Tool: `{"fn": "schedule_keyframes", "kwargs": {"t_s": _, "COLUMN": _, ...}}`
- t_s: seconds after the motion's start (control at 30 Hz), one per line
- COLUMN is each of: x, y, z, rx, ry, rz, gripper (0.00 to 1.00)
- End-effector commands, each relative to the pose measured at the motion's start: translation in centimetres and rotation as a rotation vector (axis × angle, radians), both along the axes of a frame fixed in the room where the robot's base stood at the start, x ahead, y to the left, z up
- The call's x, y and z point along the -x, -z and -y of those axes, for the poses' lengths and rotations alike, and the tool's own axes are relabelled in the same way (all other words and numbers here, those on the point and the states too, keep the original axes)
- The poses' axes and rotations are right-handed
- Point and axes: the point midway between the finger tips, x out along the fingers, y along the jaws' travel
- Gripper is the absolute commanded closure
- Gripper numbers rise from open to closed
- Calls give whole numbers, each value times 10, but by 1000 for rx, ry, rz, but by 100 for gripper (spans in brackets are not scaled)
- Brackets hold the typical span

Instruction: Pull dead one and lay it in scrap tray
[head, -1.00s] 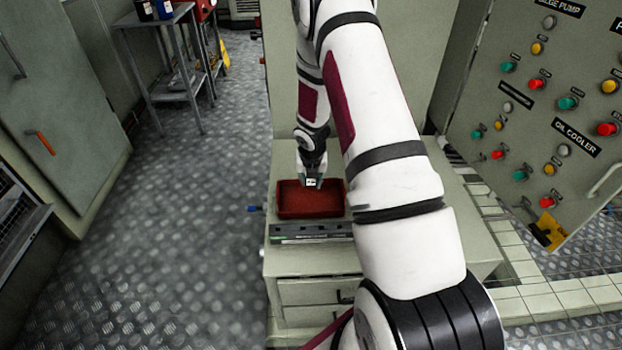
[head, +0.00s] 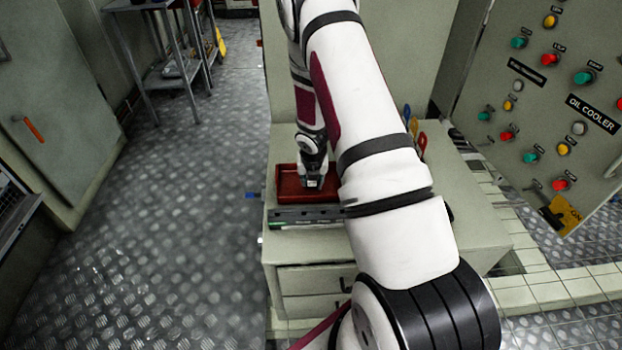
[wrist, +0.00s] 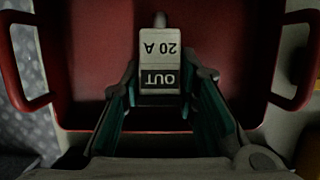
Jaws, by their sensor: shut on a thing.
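A pale block labelled "OUT" and "20 A" (wrist: 160,62) is between the fingers of my gripper (wrist: 163,82) in the wrist view. The fingers are shut on its sides. The red scrap tray (wrist: 95,45), with a handle at each side, lies beneath the block. I cannot tell whether the block touches the tray floor. In the head view my gripper (head: 313,184) is within the outline of the tray (head: 288,185). The block is too small to make out clearly there, and my arm hides the tray's right end.
The tray is on a pale drawer cabinet (head: 320,255), behind a dark rail (head: 300,217). Colored-handled tools (head: 415,132) stand behind my arm. A control panel (head: 545,90) rises at right. The floor (head: 180,220) at left is clear.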

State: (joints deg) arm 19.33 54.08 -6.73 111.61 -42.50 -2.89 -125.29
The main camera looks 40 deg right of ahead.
Motion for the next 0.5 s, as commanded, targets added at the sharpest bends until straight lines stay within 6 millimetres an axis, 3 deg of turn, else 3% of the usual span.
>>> {"fn": "schedule_keyframes", "kwargs": {"t_s": 0.4, "x": 0, "y": 4, "z": 0, "rx": -1, "ry": 0, "rz": 1, "gripper": 100}}
{"fn": "schedule_keyframes", "kwargs": {"t_s": 0.43, "x": 0, "y": 4, "z": 0, "rx": -1, "ry": 0, "rz": 1, "gripper": 68}}
{"fn": "schedule_keyframes", "kwargs": {"t_s": 0.5, "x": 0, "y": 4, "z": 0, "rx": -1, "ry": 0, "rz": 1, "gripper": 52}}
